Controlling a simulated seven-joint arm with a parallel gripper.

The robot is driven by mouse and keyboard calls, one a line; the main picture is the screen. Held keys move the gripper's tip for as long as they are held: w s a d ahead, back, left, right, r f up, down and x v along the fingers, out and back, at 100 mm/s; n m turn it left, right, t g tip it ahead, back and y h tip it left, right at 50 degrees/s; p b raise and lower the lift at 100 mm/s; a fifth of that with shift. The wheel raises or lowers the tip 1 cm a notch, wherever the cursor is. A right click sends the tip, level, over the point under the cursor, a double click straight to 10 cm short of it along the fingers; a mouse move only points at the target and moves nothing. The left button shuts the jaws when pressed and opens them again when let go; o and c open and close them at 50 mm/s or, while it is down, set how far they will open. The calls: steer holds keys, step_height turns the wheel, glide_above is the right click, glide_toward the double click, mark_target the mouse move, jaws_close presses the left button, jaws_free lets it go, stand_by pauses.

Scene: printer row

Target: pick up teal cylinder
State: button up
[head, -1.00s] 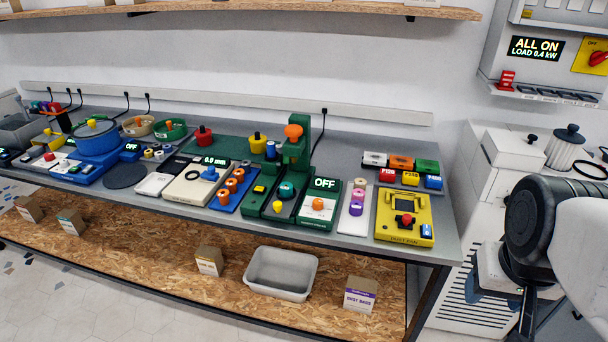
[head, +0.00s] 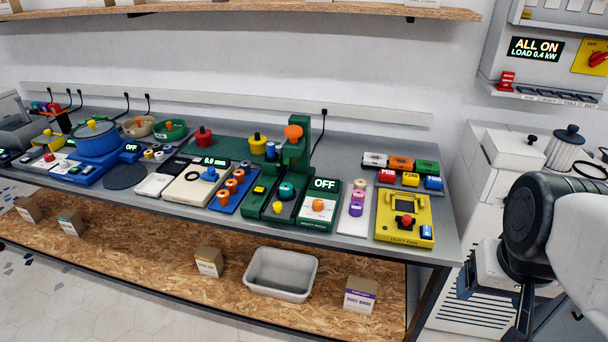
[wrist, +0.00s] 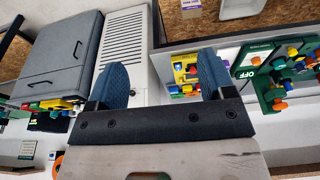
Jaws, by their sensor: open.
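A short teal cylinder (head: 286,190) stands on the green press machine (head: 253,208) on the bench, behind a yellow knob and left of the OFF display. In the wrist view the press is at the right edge, tilted, and I cannot single out the teal cylinder for certain. My gripper (wrist: 162,78) shows two blue fingers spread apart with nothing between them. It is well away from the cylinder. In the head view my arm is at the right edge, beyond the bench's right end.
A yellow dust fan unit (head: 389,225) and several coloured blocks (head: 401,162) sit at the bench's right end. The press's tall column (head: 299,145) with an orange knob rises behind the cylinder. A purple and pink stack (head: 356,209) stands nearby. A white cabinet (head: 490,170) is at right.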

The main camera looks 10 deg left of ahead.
steer(key=w+a+m+g+y, duration=0.2)
steer(key=w+a+m+y, duration=0.2)
steer(key=w+a, duration=0.8)
steer(key=w+a+f+m+g+y, duration=0.1)
steer(key=w+a+f+m+y, duration=0.3)
steer(key=w+a, duration=0.6)
steer(key=w+a+f+m+g+y, duration=0.1)
steer(key=w+a+f+m+y, duration=0.3)
steer(key=w, duration=0.9)
steer(key=m+y, duration=0.1)
steer(key=m, duration=0.3)
glide_toward(287, 187)
steer(key=shift+w+a+f, duration=0.1)
steer(key=shift+a+f, duration=0.2)
steer(key=shift+w+a+f, duration=0.15)
steer(key=shift+w+a, duration=0.05)
steer(key=shift+x, duration=1.25)
steer(key=shift+a, duration=0.15)
steer(key=shift+s+x, duration=0.2)
steer(key=shift+x, duration=2.3)
